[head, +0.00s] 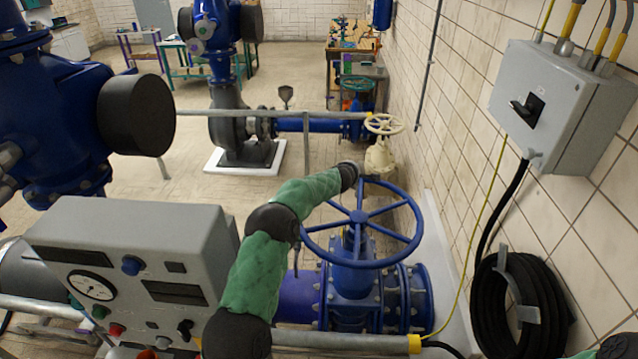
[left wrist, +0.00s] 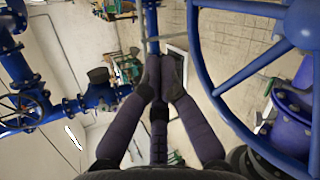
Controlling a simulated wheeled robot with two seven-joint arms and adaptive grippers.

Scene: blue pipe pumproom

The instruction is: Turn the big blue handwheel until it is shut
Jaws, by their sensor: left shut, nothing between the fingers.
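The big blue handwheel (head: 358,216) lies nearly level on top of a blue gate valve (head: 354,279), right of centre in the head view. Its rim, spokes and hub (left wrist: 306,22) fill the right side of the left wrist view. My left arm reaches up to the wheel's far left rim in the head view; the fingers are not clear there. In the left wrist view my left gripper (left wrist: 160,62) is shut and empty, its dark fingers together beside the rim. A gap shows between fingers and rim in that picture; I cannot tell the depth.
A grey control panel (head: 130,245) stands left of the valve. A smaller cream handwheel (head: 384,124) is just beyond the big wheel. A tiled wall with a grey switch box (head: 560,105) and a black hose coil (head: 515,305) closes the right side.

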